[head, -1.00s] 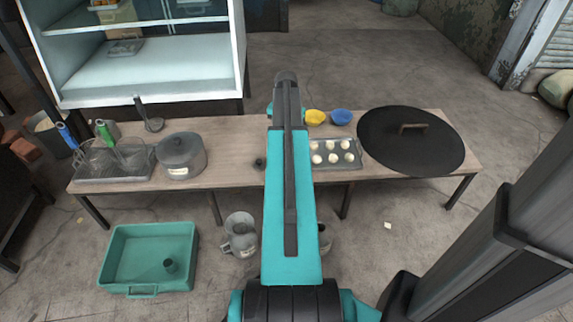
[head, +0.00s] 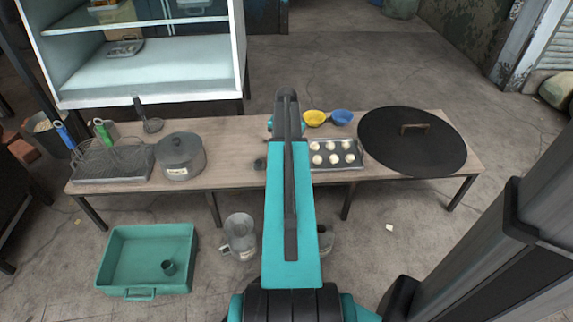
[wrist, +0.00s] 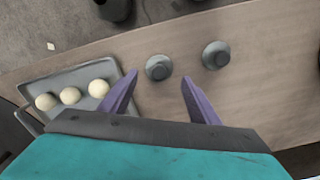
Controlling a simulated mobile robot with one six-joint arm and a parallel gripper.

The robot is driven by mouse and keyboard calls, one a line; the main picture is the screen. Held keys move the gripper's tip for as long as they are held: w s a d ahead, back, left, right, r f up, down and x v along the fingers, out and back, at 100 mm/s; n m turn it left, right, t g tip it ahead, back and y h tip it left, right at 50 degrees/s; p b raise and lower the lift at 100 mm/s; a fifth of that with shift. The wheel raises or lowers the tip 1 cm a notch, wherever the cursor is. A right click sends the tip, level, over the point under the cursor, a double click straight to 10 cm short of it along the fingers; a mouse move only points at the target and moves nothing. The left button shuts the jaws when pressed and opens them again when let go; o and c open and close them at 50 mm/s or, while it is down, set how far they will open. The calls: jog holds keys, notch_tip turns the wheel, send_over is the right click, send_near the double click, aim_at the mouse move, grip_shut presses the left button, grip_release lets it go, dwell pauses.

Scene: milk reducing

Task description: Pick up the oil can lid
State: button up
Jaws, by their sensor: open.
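Two small grey round lids with raised darker tops sit on the wooden table in the wrist view. The nearer lid (wrist: 158,68) appears between the fingertips of my gripper (wrist: 160,78), whose purple fingers are spread and empty. I cannot tell how high the fingertips are above it. The other lid (wrist: 216,55) lies to its right, outside the fingers. In the head view one small dark lid (head: 260,163) shows just left of my arm. My arm hides the other lid and my gripper there. Which one is the oil can lid is unclear.
A tray of pale dough balls (head: 335,157) is right of my arm, close to the left finger in the wrist view. A lidded pot (head: 180,158), a large dark lid (head: 412,142) and yellow and blue bowls (head: 341,117) share the table (head: 228,180). Metal jugs (head: 240,238) stand below.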

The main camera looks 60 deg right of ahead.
jog(key=shift+a+f+b, duration=0.1)
jog(key=shift+f+b, duration=0.8)
jog(key=shift+f, duration=1.4)
jog(key=c, duration=1.2)
